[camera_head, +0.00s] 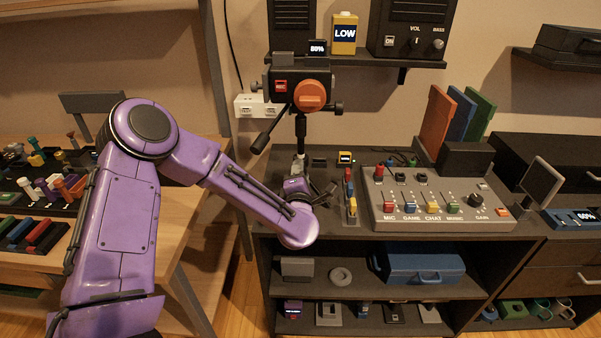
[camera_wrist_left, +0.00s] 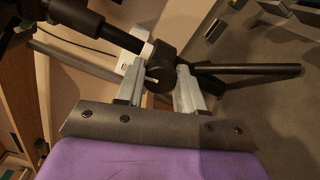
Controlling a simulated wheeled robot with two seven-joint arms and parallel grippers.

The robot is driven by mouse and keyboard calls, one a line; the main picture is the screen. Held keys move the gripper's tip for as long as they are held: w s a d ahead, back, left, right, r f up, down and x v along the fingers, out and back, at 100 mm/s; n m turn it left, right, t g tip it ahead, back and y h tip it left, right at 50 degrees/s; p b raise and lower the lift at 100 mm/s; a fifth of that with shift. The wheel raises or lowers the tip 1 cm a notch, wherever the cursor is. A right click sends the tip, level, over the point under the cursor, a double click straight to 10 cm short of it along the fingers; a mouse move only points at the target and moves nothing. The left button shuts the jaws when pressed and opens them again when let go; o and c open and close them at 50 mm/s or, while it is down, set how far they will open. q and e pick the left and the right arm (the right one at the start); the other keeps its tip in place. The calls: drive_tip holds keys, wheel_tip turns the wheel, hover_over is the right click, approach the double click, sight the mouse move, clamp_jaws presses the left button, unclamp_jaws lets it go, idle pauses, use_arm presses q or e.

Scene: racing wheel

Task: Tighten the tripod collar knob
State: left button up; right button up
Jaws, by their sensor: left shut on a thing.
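The tripod (camera_head: 300,130) stands on the dark desk and carries a black camera head with a large orange dial (camera_head: 311,95). My left gripper (camera_head: 300,163) is low at the tripod's column, below the head. In the left wrist view its two grey fingers (camera_wrist_left: 162,88) are shut on a dark rounded part, the collar knob (camera_wrist_left: 164,64). A dark rod (camera_wrist_left: 245,72) reaches out to the right beside it. The far side of the knob is hidden, and in the head view my wrist covers most of it. My right gripper is not in view.
A mixer panel (camera_head: 440,212) with coloured sliders lies just right of my left gripper. A small screen (camera_head: 540,180) and upright coloured folders (camera_head: 437,120) are farther right. A wooden table (camera_head: 185,215) with small tools is at left. A shelf hangs behind the tripod.

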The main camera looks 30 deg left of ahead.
use_arm(q)
drive_tip(key=shift+m, duration=0.4)
drive_tip(key=o, duration=1)
drive_tip(key=shift+o, duration=0.2)
drive_tip(key=b+v, duration=0.2)
drive_tip(key=v, duration=0.8)
drive_tip(key=shift+s, duration=0.3)
drive_tip(key=shift+d, duration=0.15)
